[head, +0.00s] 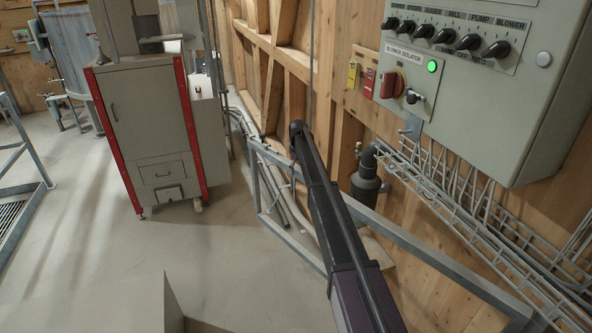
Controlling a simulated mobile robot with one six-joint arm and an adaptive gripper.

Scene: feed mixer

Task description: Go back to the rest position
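A dark arm link of mine runs from the bottom edge up to a rounded black end near the middle of the head view. No gripper fingers can be made out, so I cannot tell whether my gripper is open or holds anything. The link passes in front of a grey metal rail (408,243) and the wooden wall; no contact with them can be made out.
A grey control cabinet (545,105) with several black knobs, a red switch (392,85) and a lit green lamp (432,66) hangs at upper right. A wire cable tray (450,215) runs below it. A grey machine with red edges (150,130) stands left. Open floor (90,240) lies front left.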

